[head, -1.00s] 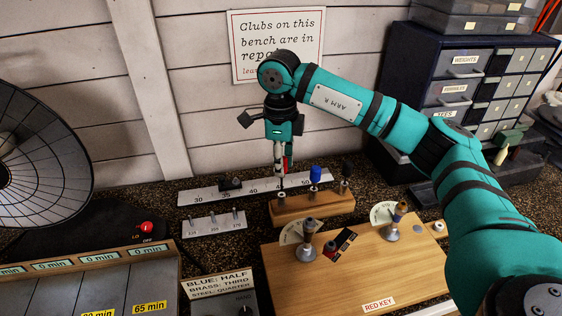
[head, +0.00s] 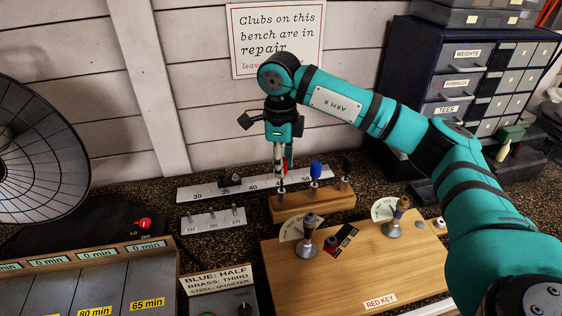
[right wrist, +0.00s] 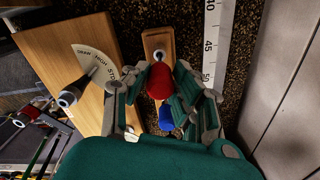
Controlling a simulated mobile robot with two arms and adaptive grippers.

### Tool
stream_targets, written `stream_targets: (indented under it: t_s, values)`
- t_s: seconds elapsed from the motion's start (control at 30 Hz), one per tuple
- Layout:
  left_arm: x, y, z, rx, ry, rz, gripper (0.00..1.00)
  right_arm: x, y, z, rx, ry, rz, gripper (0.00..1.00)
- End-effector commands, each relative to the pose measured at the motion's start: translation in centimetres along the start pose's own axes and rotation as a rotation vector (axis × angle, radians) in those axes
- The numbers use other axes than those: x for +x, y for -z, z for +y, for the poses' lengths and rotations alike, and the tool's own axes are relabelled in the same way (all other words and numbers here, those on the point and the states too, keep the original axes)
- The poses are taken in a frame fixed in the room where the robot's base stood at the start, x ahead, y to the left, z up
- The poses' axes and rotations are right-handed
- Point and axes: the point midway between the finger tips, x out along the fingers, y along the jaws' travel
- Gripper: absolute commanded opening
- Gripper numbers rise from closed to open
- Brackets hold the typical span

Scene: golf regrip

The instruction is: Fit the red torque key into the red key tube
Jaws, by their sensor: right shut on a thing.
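My right gripper (head: 281,165) points straight down above the left end of the wooden key rack (head: 330,203). It is shut on the red torque key (right wrist: 158,82), whose red handle sits between the fingers in the right wrist view. In the head view only a sliver of red (head: 287,163) shows beside the fingers. The key's lower end is over or in the rack's left socket; I cannot tell which. A board (head: 420,275) carries the RED KEY label (head: 380,302). My left gripper is out of view.
A blue key (head: 315,168) and a dark key stand in the rack, close to my fingers. Two posts with fan dials (head: 308,238) (head: 394,222) rise from the board. A white ruler (head: 215,192) lies behind the rack. Drawers (head: 455,90) stand at right.

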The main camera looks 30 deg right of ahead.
Motion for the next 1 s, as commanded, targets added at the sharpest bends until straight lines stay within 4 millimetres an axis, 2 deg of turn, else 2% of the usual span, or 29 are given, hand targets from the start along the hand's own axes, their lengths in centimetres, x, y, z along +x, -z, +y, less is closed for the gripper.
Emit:
stream_targets:
  t_s: [1.0]
  values:
    - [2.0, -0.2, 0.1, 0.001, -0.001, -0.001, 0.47, 2.7, 0.0, 0.0, 0.000, 0.000, 0.000, 0.00]
